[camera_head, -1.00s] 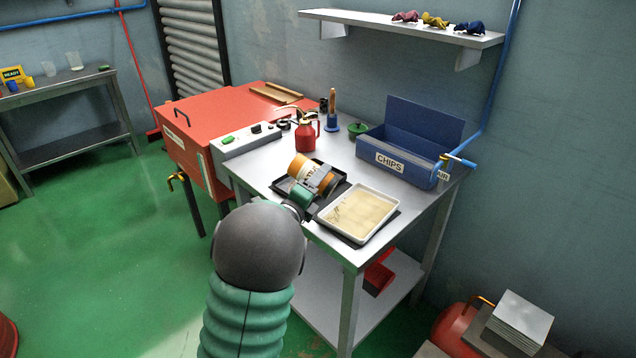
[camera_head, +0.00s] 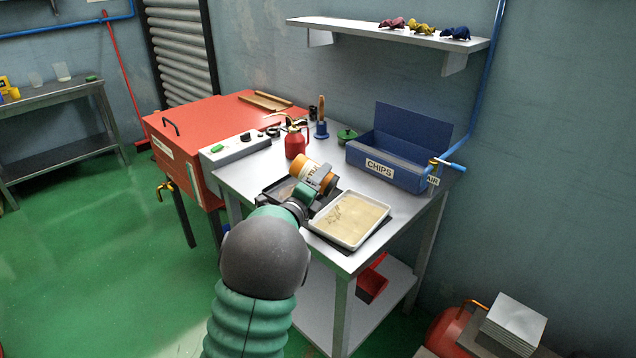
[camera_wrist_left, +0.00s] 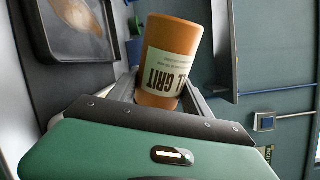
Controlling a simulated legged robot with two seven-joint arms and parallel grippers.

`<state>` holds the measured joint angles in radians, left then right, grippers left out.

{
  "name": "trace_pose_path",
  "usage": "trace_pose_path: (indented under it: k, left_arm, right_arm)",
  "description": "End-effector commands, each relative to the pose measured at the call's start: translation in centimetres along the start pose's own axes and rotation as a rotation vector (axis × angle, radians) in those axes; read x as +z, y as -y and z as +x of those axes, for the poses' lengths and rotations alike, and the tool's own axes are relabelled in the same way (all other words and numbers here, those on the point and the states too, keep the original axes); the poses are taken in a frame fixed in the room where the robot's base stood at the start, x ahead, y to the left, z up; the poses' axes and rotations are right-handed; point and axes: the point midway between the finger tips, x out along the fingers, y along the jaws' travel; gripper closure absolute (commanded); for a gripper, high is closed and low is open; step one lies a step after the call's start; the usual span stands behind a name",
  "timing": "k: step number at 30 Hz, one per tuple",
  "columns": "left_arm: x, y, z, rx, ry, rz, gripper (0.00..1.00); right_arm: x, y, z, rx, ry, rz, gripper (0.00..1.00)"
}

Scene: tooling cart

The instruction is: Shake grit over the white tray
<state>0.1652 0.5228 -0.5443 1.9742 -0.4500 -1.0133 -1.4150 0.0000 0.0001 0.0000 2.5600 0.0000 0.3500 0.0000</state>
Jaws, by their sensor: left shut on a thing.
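My left gripper (camera_head: 322,184) is shut on an orange shaker can (camera_head: 306,170) with a pale label. In the left wrist view the can (camera_wrist_left: 170,50) sits between the fingers, and its label shows "GRIT". In the head view the can is tilted above the dark tray, just behind and left of the white tray (camera_head: 352,245). The white tray lies on the metal bench, with a sandy layer and a few darker marks at its left side. I cannot tell whether any grit is falling. My right gripper is out of view.
A dark tray (camera_head: 268,197) lies beside the white one and shows in the left wrist view (camera_wrist_left: 50,50). A red oil can (camera_head: 295,145) and a blue CHIPS bin (camera_head: 400,172) stand behind. A red cabinet (camera_head: 190,140) stands left of the bench.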

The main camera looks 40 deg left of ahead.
Motion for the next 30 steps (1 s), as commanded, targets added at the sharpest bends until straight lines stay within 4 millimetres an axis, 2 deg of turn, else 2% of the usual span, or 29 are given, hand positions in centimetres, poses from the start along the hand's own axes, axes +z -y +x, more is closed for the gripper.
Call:
trace_pose_path:
  k: [16, 30]
  left_arm:
    - [0.0, 0.1, 0.1, -0.002, 0.000, 0.001, 0.99]
    - [-0.6, 0.3, 2.7, -0.002, -0.001, 0.002, 0.99]
  right_arm:
    - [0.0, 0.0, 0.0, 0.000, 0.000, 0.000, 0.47]
    - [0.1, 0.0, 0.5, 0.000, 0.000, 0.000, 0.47]
